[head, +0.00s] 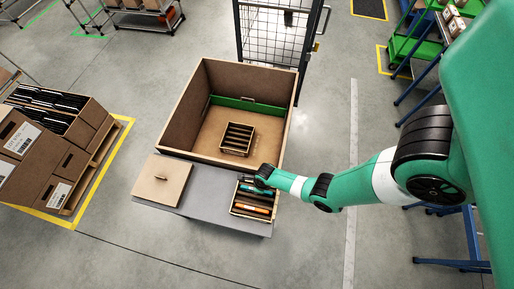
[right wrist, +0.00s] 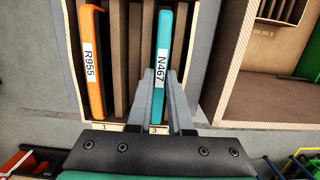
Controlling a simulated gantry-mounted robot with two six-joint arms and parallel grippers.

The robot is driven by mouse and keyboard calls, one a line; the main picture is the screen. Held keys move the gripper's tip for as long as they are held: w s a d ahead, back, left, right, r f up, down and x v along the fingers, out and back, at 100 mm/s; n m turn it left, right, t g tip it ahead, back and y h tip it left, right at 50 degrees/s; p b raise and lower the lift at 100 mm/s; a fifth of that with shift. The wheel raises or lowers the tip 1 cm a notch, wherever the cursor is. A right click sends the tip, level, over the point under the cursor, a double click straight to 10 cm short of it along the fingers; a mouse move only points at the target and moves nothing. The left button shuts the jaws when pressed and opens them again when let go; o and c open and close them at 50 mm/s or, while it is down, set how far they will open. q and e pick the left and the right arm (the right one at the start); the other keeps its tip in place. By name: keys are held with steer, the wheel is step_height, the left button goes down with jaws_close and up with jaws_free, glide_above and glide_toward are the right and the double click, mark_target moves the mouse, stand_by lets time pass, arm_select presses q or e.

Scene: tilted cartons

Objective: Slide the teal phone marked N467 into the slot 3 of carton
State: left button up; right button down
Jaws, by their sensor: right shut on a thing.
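The teal phone marked N467 (right wrist: 164,45) stands in the slotted carton (right wrist: 239,38), in line with the slot tag 3 (right wrist: 155,129). My right gripper (right wrist: 162,78) is shut on its near end, one finger on each side. How deep the phone sits is hidden by the fingers. In the head view the carton (head: 233,211) is on the right end of the grey table, and my right gripper (head: 262,181) is at its far right corner, over the teal phone (head: 248,188). My left gripper is not in view.
An orange phone marked R955 (right wrist: 94,70) stands in slot 1, left of the teal one, with dividers between. A large open box (head: 180,118) behind the table holds another slotted carton (head: 236,153). A brown lid (head: 163,183) lies on the table's (head: 205,198) left.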

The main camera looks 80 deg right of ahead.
stand_by(0.4)
steer(key=c, duration=0.8)
jaws_free()
steer(key=shift+f, duration=0.1)
steer(key=shift+o, duration=0.2)
